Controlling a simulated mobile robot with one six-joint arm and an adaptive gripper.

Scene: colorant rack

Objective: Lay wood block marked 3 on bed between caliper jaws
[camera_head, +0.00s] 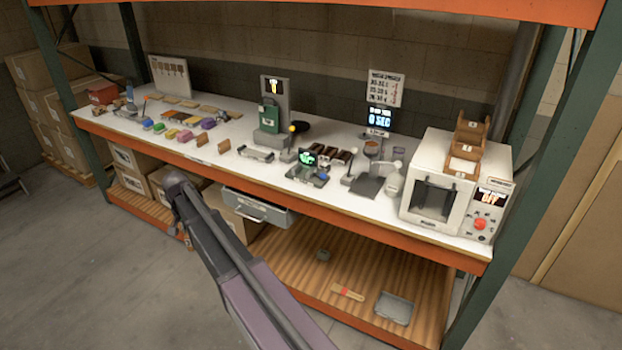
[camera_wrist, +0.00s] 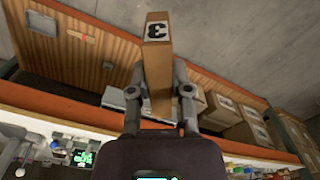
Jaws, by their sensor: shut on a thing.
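In the wrist view, my gripper (camera_wrist: 159,80) is shut on a tan wood block (camera_wrist: 157,62). The block's end bears a black 3 on a white label and faces away from my palm. A finger lies against each side of the block. In the head view my arm reaches up from the bottom, in front of the bench; the fingers and block cannot be made out there. A small device with a green-lit screen (camera_head: 308,158), which looks like the caliper, sits on the bench near the front edge. Its jaws and bed are too small to make out.
The white bench top (camera_head: 235,165) is crowded with tools and coloured blocks. A grey drawer (camera_head: 258,208) juts out below its orange front beam. A white oven-like machine (camera_head: 437,195) stands at the right. The lower wooden shelf (camera_head: 300,285) holds a grey tray (camera_head: 394,308). Open floor lies in front.

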